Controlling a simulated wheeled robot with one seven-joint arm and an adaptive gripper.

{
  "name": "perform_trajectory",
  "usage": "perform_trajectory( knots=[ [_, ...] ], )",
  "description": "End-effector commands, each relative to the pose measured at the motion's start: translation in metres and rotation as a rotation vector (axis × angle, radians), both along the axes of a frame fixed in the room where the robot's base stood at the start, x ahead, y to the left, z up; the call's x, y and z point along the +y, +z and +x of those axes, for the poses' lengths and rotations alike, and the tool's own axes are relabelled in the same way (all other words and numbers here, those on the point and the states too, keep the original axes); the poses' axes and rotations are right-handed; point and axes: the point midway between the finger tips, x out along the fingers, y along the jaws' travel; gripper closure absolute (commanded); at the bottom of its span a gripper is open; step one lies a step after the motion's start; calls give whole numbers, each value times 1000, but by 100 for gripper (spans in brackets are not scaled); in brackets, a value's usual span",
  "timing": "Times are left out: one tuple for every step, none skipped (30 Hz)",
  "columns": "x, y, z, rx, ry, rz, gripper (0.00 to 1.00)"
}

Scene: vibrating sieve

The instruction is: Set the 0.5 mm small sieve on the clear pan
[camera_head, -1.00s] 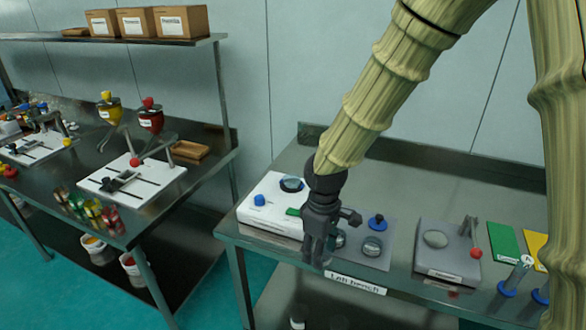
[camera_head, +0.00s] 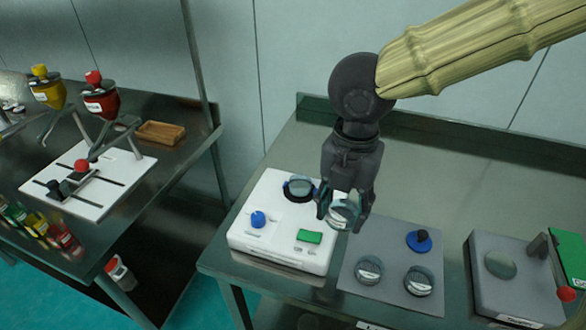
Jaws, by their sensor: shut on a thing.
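My gripper (camera_head: 346,215) is shut on a small round sieve (camera_head: 342,214), with a finger on each side of it. The sieve has a clear wall and a pale label too small to read, so I cannot tell its mesh size. It is held in the air in front of the white shaker's right edge, near the back left of the grey mat. The clear pan (camera_head: 299,187) appears to sit on the dark ring at the back of the white shaker, to the left of my gripper; it is small and its details are unclear.
The white shaker (camera_head: 265,251) has a blue knob (camera_head: 258,219) and a green button (camera_head: 309,236). The grey mat (camera_head: 391,256) carries two other small sieves (camera_head: 369,269) (camera_head: 419,281) and a blue lid (camera_head: 419,240). A grey device (camera_head: 500,287) stands at the right.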

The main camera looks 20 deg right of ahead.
Motion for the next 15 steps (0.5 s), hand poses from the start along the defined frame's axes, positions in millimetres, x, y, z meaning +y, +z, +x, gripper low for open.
perform_trajectory(
  knots=[
    [-1, 0, -2, -1, 27, 3, 77],
    [-1, 1, -3, -2, 40, 2, 77],
    [-2, 2, -4, -1, 54, 2, 77],
    [-2, 3, -4, -1, 61, 1, 77],
    [-2, 4, -5, 0, 66, 0, 77],
    [-1, 5, -4, 1, 70, 0, 77],
    [-1, 5, -4, 3, 73, 0, 77],
    [0, 6, -3, 5, 74, -1, 77],
    [1, 6, -2, 6, 74, -1, 77],
    [2, 6, -1, 8, 75, 1, 77],
    [3, 6, 0, 8, 75, 0, 77],
    [4, 6, 1, 11, 75, 0, 77],
    [4, 6, 2, 11, 75, 1, 77],
    [5, 6, 3, 11, 76, 1, 77],
    [6, 5, 5, 13, 76, 2, 77]
  ],
)
